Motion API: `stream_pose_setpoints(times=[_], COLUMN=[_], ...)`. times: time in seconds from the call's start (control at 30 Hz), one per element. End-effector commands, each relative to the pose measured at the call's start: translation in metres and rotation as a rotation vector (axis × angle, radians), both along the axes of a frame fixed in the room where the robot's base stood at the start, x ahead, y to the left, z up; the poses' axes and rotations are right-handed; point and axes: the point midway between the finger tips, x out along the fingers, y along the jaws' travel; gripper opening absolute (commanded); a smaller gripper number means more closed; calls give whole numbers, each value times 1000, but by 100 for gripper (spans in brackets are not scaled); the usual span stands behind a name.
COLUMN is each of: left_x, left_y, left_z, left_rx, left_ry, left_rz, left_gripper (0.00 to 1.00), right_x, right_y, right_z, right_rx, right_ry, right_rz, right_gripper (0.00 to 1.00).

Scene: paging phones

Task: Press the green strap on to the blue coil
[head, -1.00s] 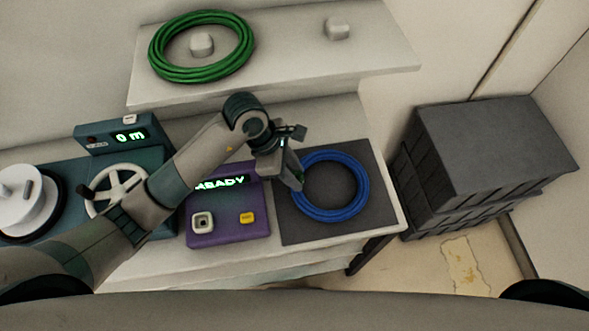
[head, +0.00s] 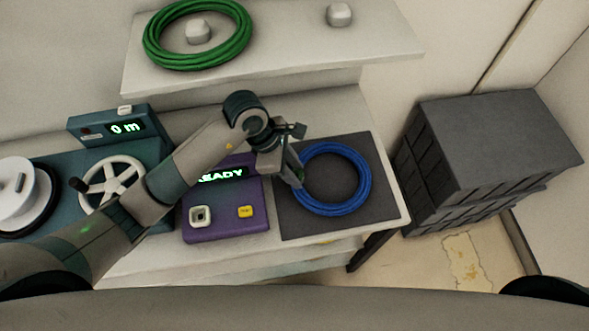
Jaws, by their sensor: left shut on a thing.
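The blue coil (head: 366,190) lies flat on a dark grey mat (head: 299,226) on the table. My left gripper (head: 297,179) is at the left side of the coil, pointing down, and is shut on the green strap (head: 301,176). Only a small bit of green shows at its fingertips; most of the strap is hidden by the fingers. The strap is at or just above the coil's left edge; I cannot tell whether it touches. My right gripper is not in view.
A purple device (head: 224,229) reading "READY", partly covered by my arm, stands left of the mat. A teal machine with a white handwheel (head: 111,186) is further left. A green coil (head: 156,58) hangs on the shelf peg above. Dark crates (head: 495,145) stand right.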

Motion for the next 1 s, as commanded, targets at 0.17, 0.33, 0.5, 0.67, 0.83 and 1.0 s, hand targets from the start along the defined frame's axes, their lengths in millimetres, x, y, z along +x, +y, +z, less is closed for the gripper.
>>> stream_pose_setpoints(times=[0.17,0.33,0.5,0.67,0.83,1.0], left_x=[0,0,0,0,0,0], left_y=[0,0,0,0,0,0], left_z=[0,-2,-3,-5,-6,-7], left_rx=[0,0,0,0,0,1], left_ry=[0,0,0,0,0,0], left_rz=[0,0,0,-1,-1,0], left_gripper=[11,11,11,11,11,11], right_x=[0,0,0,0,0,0], right_y=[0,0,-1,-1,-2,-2], right_z=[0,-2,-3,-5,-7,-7], right_rx=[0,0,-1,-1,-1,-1], right_ry=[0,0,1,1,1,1], right_rz=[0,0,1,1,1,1], right_gripper=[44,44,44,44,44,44])
